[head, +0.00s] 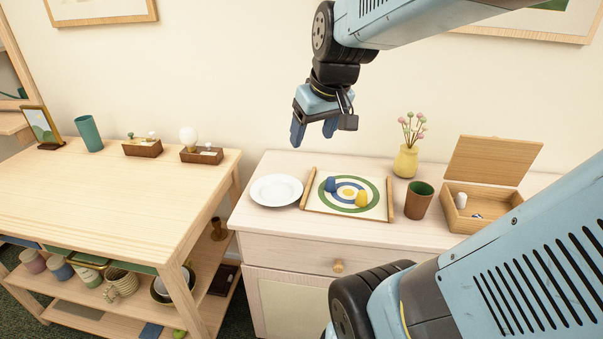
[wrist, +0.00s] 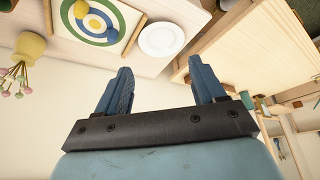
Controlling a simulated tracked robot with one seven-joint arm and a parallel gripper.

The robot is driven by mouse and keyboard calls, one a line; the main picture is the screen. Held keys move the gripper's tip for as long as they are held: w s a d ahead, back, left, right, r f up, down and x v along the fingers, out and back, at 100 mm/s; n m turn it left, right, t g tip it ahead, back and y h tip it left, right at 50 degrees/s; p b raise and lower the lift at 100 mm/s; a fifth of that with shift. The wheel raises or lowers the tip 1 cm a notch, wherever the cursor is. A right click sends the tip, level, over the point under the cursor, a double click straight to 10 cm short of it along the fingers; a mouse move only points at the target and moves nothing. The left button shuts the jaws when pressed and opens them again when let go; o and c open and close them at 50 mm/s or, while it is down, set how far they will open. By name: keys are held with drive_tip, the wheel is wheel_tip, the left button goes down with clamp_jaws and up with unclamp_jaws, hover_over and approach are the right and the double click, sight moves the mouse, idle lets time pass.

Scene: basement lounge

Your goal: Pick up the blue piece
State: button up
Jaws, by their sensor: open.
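The blue piece (head: 331,184) sits on the square board (head: 318,204) with green, white and blue rings, on the light wooden cabinet. A yellow piece (head: 361,199) sits on the same board, to its right. My gripper (head: 313,133) is open and empty, high above the cabinet and in front of the wall. In the wrist view my gripper's two fingers (wrist: 162,88) are apart with nothing between them.
A white plate (head: 276,190) lies left of the board. A brown cup (head: 419,201), a yellow vase (head: 405,161) with flowers and an open wooden box (head: 481,222) stand to its right. A wooden table (head: 90,185) with a shelf stands at the left.

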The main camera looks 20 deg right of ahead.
drive_tip(key=w+d+f, duration=0.7)
drive_tip(key=w, duration=0.2)
drive_tip(key=n+g, duration=0.1)
approach(332, 178)
drive_tip(key=shift+y, duration=0.3)
drive_tip(key=x, duration=0.6)
drive_tip(key=shift+a, duration=0.2)
drive_tip(key=shift+d+x, duration=0.2)
drive_tip(key=shift+x, duration=1.15)
drive_tip(key=shift+d+x, duration=0.15)
drive_tip(key=shift+x, duration=1.15)
drive_tip(key=shift+c, duration=0.3)
drive_tip(key=c, duration=1.1)
